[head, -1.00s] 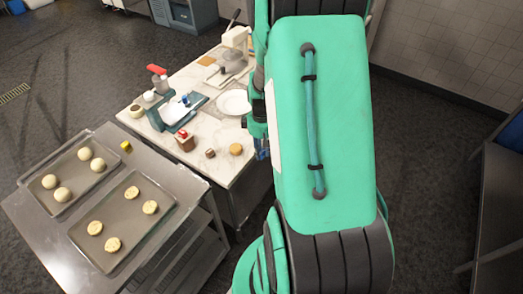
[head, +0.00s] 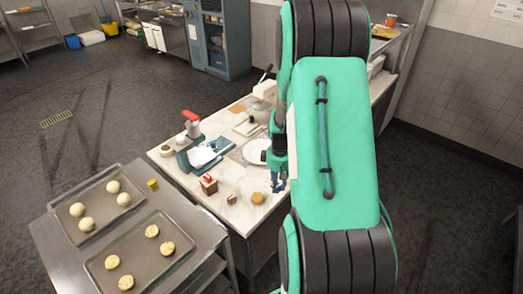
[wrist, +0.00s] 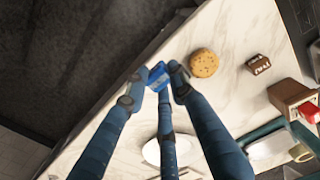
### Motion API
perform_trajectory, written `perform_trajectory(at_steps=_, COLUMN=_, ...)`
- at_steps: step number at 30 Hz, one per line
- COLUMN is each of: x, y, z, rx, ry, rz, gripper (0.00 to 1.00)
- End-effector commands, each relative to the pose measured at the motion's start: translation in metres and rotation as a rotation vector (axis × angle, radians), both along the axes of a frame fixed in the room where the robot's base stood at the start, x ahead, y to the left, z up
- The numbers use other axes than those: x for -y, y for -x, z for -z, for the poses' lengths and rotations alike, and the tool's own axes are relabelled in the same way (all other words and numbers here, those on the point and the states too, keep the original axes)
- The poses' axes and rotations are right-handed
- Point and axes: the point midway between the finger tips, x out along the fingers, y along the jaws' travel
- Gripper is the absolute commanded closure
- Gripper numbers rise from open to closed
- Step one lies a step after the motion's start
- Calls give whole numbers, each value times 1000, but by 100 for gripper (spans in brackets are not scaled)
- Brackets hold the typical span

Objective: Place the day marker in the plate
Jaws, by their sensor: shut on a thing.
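A small blue block (wrist: 157,77), which looks like the day marker, is pinched between the fingertips of my gripper (wrist: 158,76) in the wrist view. The fingers hide part of it. In the head view my gripper (head: 278,183) is over the right edge of the marble table, just right of a round cookie. The white plate (head: 257,150) lies on the table behind my gripper, partly hidden by my arm. The plate also shows in the wrist view (wrist: 186,150), partly behind a finger, apart from the held block.
The marble table also carries a cookie (head: 258,198), a small brown sweet (head: 231,199), a red-topped brown box (head: 208,184) and a teal scale (head: 200,158). A metal cart (head: 60,250) with two dough trays and a small yellow block (head: 152,183) stands at left.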

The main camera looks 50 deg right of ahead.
Motion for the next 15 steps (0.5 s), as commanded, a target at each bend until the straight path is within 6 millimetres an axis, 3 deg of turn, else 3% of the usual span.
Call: perform_trajectory(at_steps=15, x=38, y=-57, z=-4, rx=-1, ry=-1, rz=-22, gripper=94)
